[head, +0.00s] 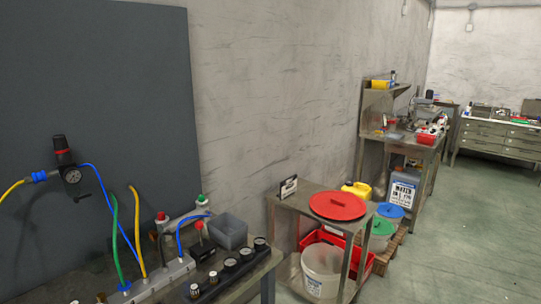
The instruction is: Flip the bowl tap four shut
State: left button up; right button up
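A workbench (222,290) stands at the lower left against a dark panel. On it is a grey manifold block (165,277) with green, yellow and blue hoses. Behind it are fittings with a red cap (161,217) and a green cap (201,200). A row of several black knobs or gauges (231,265) runs along the bench's front. I cannot tell which part is bowl tap four, nor its position. Neither of my grippers is in view.
A regulator with a gauge (72,177) is on the dark panel (110,85). A grey bin (229,232) sits on the bench. A steel cart with a red lid (338,206) stands to the right, with buckets beyond. Open floor (470,235) lies at the right.

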aim_at(83, 197)
jog(key=i+j+u, duration=0.15)
jog(key=u, duration=0.25)
jog(key=i+j+u, duration=0.15)
jog(key=u, duration=0.2)
jog(key=i+u, duration=0.2)
jog(key=u, duration=0.2)
jog(key=i+l, duration=0.1)
jog(key=l, duration=0.45)
jog(key=i+l, duration=0.1)
jog(key=l, duration=1.05)
jog(key=i+l+z, duration=0.1)
jog(key=l, duration=0.5)
jog(key=i, duration=0.05)
